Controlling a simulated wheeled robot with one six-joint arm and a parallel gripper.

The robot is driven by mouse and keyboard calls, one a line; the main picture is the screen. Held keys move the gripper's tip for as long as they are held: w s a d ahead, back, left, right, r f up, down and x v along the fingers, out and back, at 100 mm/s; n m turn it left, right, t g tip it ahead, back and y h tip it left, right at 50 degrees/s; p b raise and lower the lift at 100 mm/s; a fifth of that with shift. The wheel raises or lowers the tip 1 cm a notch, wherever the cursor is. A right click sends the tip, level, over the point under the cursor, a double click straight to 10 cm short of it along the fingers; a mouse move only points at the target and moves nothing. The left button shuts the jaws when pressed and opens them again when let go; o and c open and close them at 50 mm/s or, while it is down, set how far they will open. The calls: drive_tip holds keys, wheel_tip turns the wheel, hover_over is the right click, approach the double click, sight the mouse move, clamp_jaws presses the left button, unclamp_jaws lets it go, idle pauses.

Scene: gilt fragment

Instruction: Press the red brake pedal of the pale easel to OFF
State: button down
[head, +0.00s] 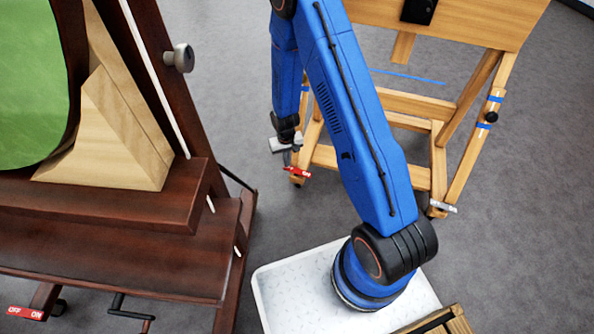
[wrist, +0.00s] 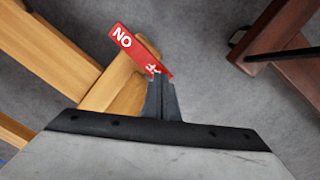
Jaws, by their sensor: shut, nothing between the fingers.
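The pale wooden easel (head: 425,103) stands at the back right in the head view. Its red brake pedal (head: 297,172) is at its front left foot. The pedal also shows in the wrist view (wrist: 128,43), with ON lettering, upside down, toward its left end. The lettering at its other end is partly hidden by my fingers. My gripper (head: 287,160) is shut and empty, pointing down at the pedal's OFF end. In the wrist view its fingertips (wrist: 160,78) overlap that end. I cannot tell whether they touch it or which way the pedal is tilted.
A dark brown easel (head: 110,245) stands close on the left, with its own red pedal (head: 25,312) at the bottom left. It holds a green panel (head: 32,85) and a pale wooden piece (head: 110,130). Grey floor (head: 520,240) is clear at right.

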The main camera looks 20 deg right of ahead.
drive_tip(key=shift+f, duration=1.1)
idle(0.7)
drive_tip(key=shift+r, duration=3.5)
